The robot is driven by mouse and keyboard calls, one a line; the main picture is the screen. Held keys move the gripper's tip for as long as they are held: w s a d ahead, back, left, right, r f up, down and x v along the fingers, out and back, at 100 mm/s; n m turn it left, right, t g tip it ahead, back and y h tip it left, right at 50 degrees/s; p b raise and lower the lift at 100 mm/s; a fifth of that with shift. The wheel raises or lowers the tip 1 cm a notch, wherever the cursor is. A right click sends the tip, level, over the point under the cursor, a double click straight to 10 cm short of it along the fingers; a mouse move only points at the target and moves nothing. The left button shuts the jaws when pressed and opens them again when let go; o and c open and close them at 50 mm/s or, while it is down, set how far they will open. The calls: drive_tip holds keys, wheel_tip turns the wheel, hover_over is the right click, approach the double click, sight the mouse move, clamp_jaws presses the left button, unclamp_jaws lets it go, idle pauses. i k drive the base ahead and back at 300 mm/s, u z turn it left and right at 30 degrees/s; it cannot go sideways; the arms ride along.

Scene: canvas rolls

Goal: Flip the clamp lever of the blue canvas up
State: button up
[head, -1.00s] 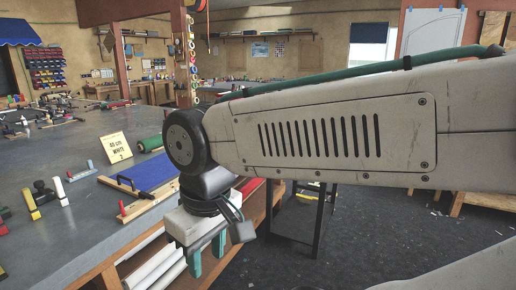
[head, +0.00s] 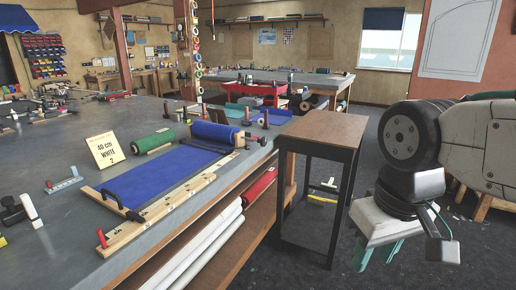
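The blue canvas (head: 158,181) lies flat on the grey bench in the head view, running from a blue roll (head: 216,136) at its far end. A short red-tipped lever (head: 102,239) stands at the near end of the pale wooden rail (head: 160,208). I cannot tell for certain which part is the clamp lever. My gripper (head: 378,254) hangs at the right, beyond the bench and well apart from the canvas. Its teal fingers point down, apart and empty.
A wooden-topped black stand (head: 324,131) stands between my gripper and the bench. A yellow sign (head: 104,150) and a green roll (head: 153,141) are beyond the canvas. White rolls (head: 196,256) and a red roll (head: 259,187) lie on the shelf below. Dark floor is around the stand.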

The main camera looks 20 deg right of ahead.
sight(247, 147)
drive_tip(key=i, duration=0.9)
drive_tip(key=k, duration=0.55)
drive_tip(key=u, duration=0.6)
drive_tip(key=i, duration=1.15)
drive_tip(key=z, duration=0.85)
